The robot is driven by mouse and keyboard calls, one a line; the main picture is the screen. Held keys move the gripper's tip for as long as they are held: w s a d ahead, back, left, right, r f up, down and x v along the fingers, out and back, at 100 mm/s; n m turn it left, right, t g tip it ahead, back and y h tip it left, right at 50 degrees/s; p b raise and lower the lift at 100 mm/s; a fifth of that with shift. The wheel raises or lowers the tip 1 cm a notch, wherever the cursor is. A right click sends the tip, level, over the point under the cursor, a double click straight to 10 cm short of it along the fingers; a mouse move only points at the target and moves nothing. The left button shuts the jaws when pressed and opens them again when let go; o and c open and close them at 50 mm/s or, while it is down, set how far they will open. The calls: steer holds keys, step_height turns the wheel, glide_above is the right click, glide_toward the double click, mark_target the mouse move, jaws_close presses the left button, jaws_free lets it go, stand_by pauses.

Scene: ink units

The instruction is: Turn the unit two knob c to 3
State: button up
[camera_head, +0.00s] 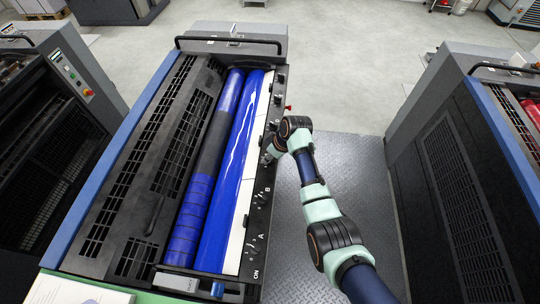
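The ink unit with blue rollers (222,170) stands in the middle of the view. A black knob panel (249,232) runs along its right side. Knob A (252,245) and knob B (259,199) show on it, with their letters beside them. My arm reaches in from the lower right, and my gripper (266,158) is at the panel beyond knob B. The row's following knob, where C would be, is hidden by my gripper and wrist. Its setting cannot be read. Whether the fingers touch or hold a knob is too small to tell.
More knobs (277,98) and a small red part (288,108) lie farther along the panel, beyond my wrist. Another unit with red rollers (528,108) stands at the right. A dark unit with a button panel (72,72) stands at the left. The metal walkway (350,165) beside my arm is clear.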

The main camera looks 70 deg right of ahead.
jaws_close()
steer(key=shift+r+m+p, duration=0.1)
steer(key=shift+m+p, duration=0.3)
steer(key=shift+p, duration=0.05)
steer(key=shift+a+m+h+p, duration=0.1)
steer(key=shift+m+h+p, duration=0.3)
steer(key=shift+m+p, duration=0.2)
steer(key=shift+m+g+h+p, duration=0.35)
steer(key=shift+m+p, duration=0.55)
steer(key=shift+m, duration=0.3)
steer(key=m+h, duration=0.1)
steer(key=m, duration=0.1)
steer(key=m+g+h+p, duration=0.1)
steer(key=m, duration=0.2)
steer(key=shift+w+m, duration=0.15)
steer(key=shift+m, duration=0.15)
steer(key=shift+g, duration=0.25)
